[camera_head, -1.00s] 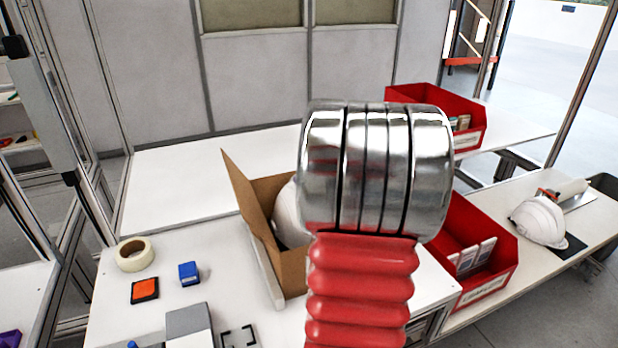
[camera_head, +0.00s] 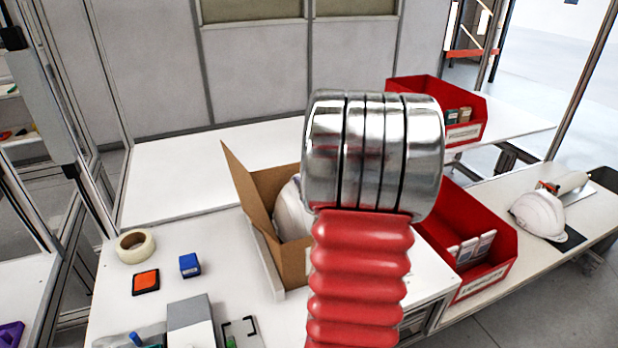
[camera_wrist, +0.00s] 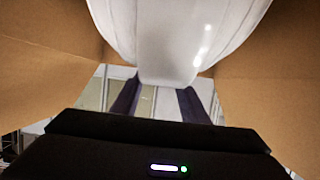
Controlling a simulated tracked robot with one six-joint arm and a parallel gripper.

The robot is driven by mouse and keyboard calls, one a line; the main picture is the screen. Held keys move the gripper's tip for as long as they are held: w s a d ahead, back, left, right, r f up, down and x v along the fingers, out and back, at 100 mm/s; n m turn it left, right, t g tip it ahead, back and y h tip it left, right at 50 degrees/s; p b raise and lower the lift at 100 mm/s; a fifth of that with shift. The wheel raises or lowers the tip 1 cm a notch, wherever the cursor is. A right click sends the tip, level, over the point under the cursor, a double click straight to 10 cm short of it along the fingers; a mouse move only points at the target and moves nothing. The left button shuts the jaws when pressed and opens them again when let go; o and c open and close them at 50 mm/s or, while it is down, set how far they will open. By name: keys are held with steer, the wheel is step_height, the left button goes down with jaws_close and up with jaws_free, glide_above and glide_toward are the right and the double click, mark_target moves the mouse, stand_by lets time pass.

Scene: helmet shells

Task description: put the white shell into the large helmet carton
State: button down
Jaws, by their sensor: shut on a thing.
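The white shell (camera_head: 291,212) sits inside the open brown carton (camera_head: 293,266), partly hidden by the carton wall and my arm. In the wrist view the glossy white shell (camera_wrist: 180,40) fills the top middle, with brown carton walls (camera_wrist: 45,60) on both sides. My gripper (camera_wrist: 160,100) has its two dark fingers at the shell's lower edge and is shut on it. In the head view my gripper is hidden behind my arm. I cannot tell whether the shell touches the carton floor.
Another white helmet (camera_head: 540,214) lies on the right bench. Red bins (camera_head: 490,265) (camera_head: 436,100) stand right of and behind the carton. A tape roll (camera_head: 136,246), an orange pad (camera_head: 146,282) and a blue block (camera_head: 190,265) lie to the left.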

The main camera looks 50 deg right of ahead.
steer(key=shift+f, duration=0.2)
steer(key=c, duration=1)
jaws_free()
steer(key=shift+s+a, duration=0.1)
steer(key=shift+v, duration=6.75)
steer(key=shift+s, duration=0.1)
